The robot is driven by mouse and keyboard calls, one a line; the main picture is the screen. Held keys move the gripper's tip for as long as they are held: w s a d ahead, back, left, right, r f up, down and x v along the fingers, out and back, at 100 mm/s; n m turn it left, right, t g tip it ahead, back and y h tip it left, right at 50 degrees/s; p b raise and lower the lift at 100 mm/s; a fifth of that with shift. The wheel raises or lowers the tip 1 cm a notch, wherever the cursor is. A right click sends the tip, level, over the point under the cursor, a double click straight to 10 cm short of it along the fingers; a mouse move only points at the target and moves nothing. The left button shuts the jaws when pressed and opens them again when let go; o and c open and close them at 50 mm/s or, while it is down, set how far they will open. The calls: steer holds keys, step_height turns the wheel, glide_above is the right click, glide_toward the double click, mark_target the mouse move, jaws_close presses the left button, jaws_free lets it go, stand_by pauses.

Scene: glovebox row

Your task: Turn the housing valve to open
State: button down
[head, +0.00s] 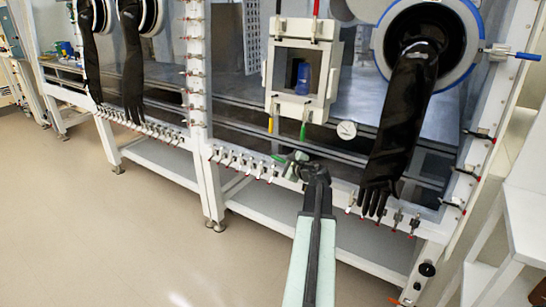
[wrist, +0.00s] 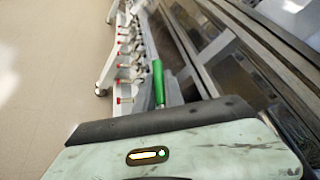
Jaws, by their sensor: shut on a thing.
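A valve with a green lever handle (head: 279,158) sits on the lower front rail of the glovebox. The green handle (wrist: 158,82) also shows in the wrist view, sticking out past the dark edge of my gripper body. My gripper (head: 295,163) is at the valve, shut on the green handle, with the handle's free end pointing left in the head view. My gripper hides the valve body and the handle's inner end. The fingertips do not show in the wrist view.
Several small red-tipped clamps (head: 240,162) line the rail on the left. A black glove (head: 395,120) hangs to the right of my arm. Open floor (head: 100,230) lies at left.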

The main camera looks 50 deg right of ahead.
steer(key=shift+w+a, duration=0.15)
steer(key=shift+w, duration=0.1)
steer(key=c, duration=1.4)
jaws_free()
steer(key=shift+c, duration=0.2)
steer(key=shift+s, duration=0.25)
steer(key=p+v, duration=0.1)
steer(key=v, duration=0.6)
steer(key=shift+s+p, duration=0.3)
steer(key=shift+p, duration=0.05)
steer(key=shift+r, duration=0.1)
